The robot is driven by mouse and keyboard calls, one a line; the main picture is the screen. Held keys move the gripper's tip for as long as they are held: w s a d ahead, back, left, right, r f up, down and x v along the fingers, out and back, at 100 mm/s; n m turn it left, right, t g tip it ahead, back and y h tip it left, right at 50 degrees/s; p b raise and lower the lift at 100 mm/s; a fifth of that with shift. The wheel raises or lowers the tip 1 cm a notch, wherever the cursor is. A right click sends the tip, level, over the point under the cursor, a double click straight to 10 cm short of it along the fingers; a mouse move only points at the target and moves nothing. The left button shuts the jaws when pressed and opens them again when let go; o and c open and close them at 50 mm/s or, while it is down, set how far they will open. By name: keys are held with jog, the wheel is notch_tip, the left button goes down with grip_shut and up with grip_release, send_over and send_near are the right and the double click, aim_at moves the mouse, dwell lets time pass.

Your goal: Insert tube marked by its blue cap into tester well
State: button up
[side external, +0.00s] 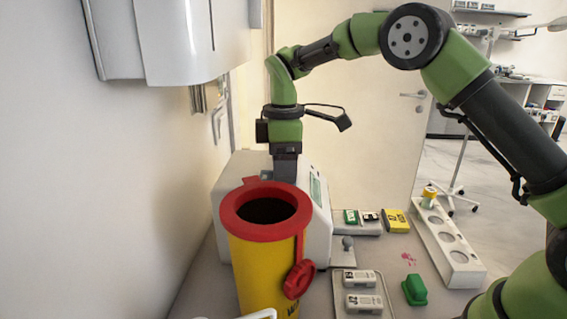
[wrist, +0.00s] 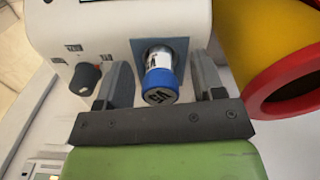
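The blue-capped tube (wrist: 160,80) stands in the blue-edged well (wrist: 178,48) of the white tester (wrist: 110,20) in the wrist view. Its cap and part of its pale labelled body show; how deep it sits I cannot tell. My gripper (wrist: 162,88) has one finger on each side of the tube, with a visible gap to the cap on both sides, so it is open. In the side view my gripper (side external: 286,172) points down over the tester (side external: 321,222). The fingertips and tube are hidden there behind the bin.
A yellow bin (side external: 262,268) with a red rim stands close in front of the tester. A white rack (side external: 455,255) holding a yellow-topped tube (side external: 429,194) is at right. A green object (side external: 414,290), a tray of boxes (side external: 337,300) and a yellow box (side external: 396,221) lie on the table.

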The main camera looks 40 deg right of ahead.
notch_tip(320, 180, up, 8)
jog(key=shift+r, duration=0.95)
